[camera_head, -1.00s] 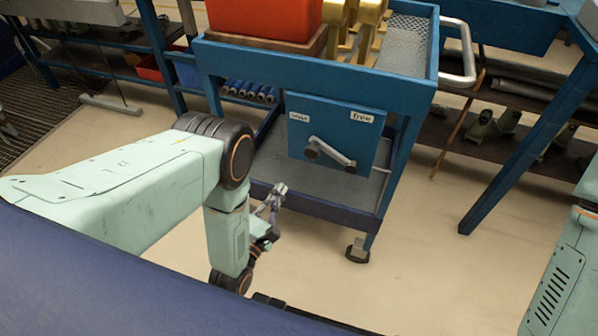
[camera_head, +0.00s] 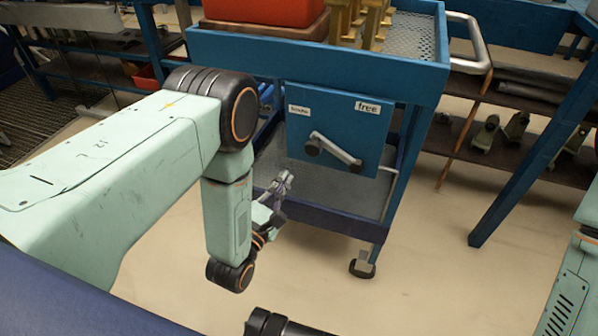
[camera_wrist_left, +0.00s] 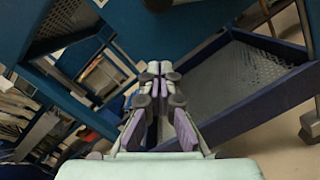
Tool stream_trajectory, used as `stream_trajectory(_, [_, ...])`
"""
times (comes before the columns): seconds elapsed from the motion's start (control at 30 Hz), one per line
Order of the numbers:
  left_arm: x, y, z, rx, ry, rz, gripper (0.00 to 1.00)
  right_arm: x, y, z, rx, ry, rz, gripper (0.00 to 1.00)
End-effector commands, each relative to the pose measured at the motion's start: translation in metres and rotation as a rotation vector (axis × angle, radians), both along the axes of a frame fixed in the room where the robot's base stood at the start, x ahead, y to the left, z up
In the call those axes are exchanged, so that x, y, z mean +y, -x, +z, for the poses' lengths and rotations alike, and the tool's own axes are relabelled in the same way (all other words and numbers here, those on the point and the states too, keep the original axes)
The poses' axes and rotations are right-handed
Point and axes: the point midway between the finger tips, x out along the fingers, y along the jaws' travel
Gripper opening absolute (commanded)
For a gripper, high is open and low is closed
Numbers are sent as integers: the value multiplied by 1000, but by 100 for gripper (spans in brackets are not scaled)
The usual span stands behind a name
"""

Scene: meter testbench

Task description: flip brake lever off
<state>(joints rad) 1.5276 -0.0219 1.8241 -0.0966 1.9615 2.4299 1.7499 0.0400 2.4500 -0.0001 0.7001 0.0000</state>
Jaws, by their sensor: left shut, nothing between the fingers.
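The brake lever (camera_head: 336,152) is a grey bar with a dark round hub at its left end and a dark knob at its right end. It slants down to the right on a blue panel (camera_head: 370,135) on the cart's front. A label reading "free" (camera_head: 367,107) is at the panel's upper right; a smaller label (camera_head: 299,110), hard to read, is at its upper left. My left gripper (camera_head: 285,178) is shut and empty, below and left of the lever, apart from it. In the left wrist view the closed fingertips (camera_wrist_left: 159,68) point toward the cart. My right gripper is not visible.
The blue cart (camera_head: 418,75) carries a red bin (camera_head: 262,12) and brass parts (camera_head: 372,18) on top, with a mesh shelf below and a caster (camera_head: 362,263) at the front right. A handle (camera_head: 478,45) sticks out right. Open floor lies before the cart.

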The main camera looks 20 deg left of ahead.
Motion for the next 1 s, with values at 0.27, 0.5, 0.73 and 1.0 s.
stream_trajectory(0.27, [-11, -33, 10, -2, 0, -5, 0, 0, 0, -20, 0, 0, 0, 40])
stream_trajectory(0.5, [-26, -35, 30, 0, -1, -1, 0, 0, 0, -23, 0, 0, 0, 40])
stream_trajectory(0.73, [-29, -35, 34, 1, 0, 0, 0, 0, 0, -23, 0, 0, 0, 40])
stream_trajectory(1.0, [-28, -35, 34, 1, -1, 1, 0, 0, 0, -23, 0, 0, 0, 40])
